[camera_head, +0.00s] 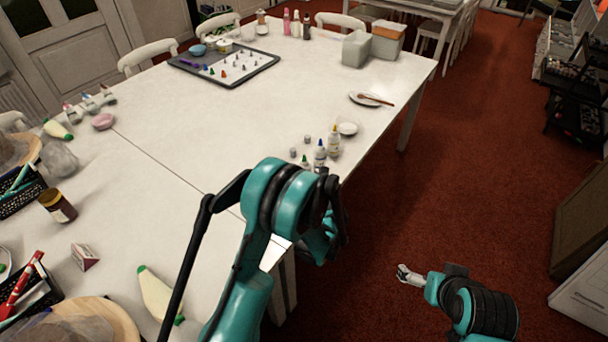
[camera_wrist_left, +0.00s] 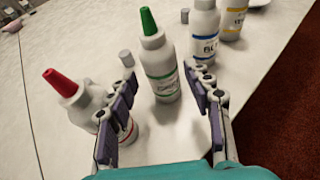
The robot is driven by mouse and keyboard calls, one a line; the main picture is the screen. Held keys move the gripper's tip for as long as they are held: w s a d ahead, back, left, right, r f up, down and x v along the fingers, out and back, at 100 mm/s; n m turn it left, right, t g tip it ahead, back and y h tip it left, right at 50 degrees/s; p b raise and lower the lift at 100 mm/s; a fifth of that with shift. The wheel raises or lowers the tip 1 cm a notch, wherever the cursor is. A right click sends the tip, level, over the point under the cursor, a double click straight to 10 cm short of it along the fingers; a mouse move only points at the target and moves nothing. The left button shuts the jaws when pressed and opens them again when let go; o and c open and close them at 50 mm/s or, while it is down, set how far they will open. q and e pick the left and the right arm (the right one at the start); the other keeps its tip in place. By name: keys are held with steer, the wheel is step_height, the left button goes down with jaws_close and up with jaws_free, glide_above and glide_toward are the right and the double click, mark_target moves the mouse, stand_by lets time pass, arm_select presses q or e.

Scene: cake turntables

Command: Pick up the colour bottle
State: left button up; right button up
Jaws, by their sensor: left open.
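Several white colour bottles stand upright on the table. In the left wrist view, a green-tipped bottle (camera_wrist_left: 160,68) stands between the two spread finger pads of my left gripper (camera_wrist_left: 161,80), with visible gaps on both sides. A red-tipped bottle (camera_wrist_left: 78,98) stands left of it, partly behind the left finger. A blue-labelled bottle (camera_wrist_left: 205,32) and a yellow-labelled bottle (camera_wrist_left: 232,18) stand beyond the right finger; they also show in the head view (camera_head: 320,156) (camera_head: 334,142). There my arm hides the left fingertips. My right gripper (camera_head: 408,275) is off the table; its jaws are too small to judge.
Small grey caps (camera_wrist_left: 126,58) lie near the bottles. The white table (camera_head: 180,130) is mostly clear in the middle. Its right edge is close to the bottles.

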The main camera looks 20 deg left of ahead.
arm_select(q)
steer(key=b+x, duration=0.2)
steer(key=x, duration=0.2)
steer(key=shift+w+a+f, duration=0.1)
steer(key=shift+w+f, duration=0.15)
steer(key=shift+f, duration=0.05)
steer(key=shift+w+a, duration=0.2)
steer(key=shift+w, duration=0.15)
steer(key=c, duration=0.6)
steer(key=shift+o, duration=0.2)
